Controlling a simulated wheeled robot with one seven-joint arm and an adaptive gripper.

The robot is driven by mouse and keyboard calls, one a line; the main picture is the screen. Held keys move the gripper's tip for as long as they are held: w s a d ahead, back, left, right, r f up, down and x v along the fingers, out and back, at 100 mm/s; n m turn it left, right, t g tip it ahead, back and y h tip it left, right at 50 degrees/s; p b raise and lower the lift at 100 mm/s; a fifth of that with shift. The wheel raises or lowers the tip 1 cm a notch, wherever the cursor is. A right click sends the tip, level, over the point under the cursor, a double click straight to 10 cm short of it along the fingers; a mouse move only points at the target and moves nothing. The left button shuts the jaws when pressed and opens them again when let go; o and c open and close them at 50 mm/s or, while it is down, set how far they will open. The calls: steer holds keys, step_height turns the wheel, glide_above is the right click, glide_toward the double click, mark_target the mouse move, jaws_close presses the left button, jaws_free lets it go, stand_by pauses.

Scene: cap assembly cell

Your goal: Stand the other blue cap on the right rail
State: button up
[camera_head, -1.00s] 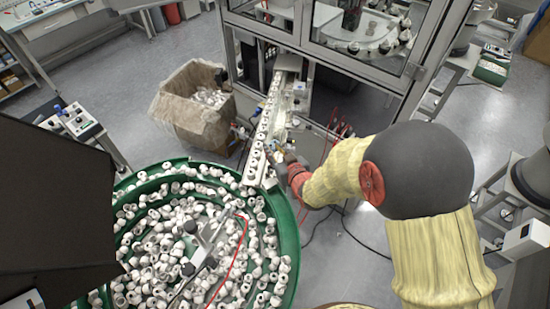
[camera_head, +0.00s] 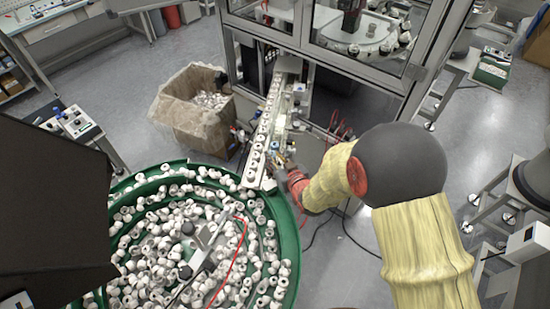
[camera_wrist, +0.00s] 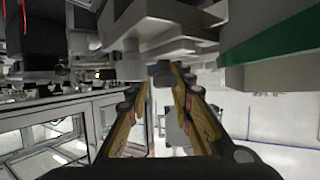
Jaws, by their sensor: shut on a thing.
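My gripper (camera_head: 281,163) is at the near end of the feed rails, just right of the line of white caps. In the wrist view my gripper (camera_wrist: 157,82) has its two yellow fingers closed around a small dark, bluish-grey piece (camera_wrist: 161,72), which appears to be the blue cap. Its tilt cannot be told. The left rail (camera_head: 256,158) carries a row of white caps from the bowl toward the machine. The right rail (camera_head: 281,122) runs beside it, partly hidden by fittings. A small blue spot (camera_head: 275,145) shows near my fingers; I cannot tell what it is.
A green-rimmed bowl (camera_head: 289,235) full of white caps stands at the front left. A lined bin (camera_head: 190,120) is behind it. The framed machine (camera_head: 330,50) stands at the back. Thin red hoses (camera_head: 338,125) hang right of the rails.

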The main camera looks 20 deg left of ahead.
steer(key=o, duration=0.4)
steer(key=shift+s+d+r+p, duration=0.1)
steer(key=shift+r+p, duration=0.3)
steer(key=shift+p, duration=0.1)
steer(key=b+v, duration=0.1)
steer(key=v, duration=1)
steer(key=shift+s+d, duration=0.25)
steer(key=shift+r, duration=0.1)
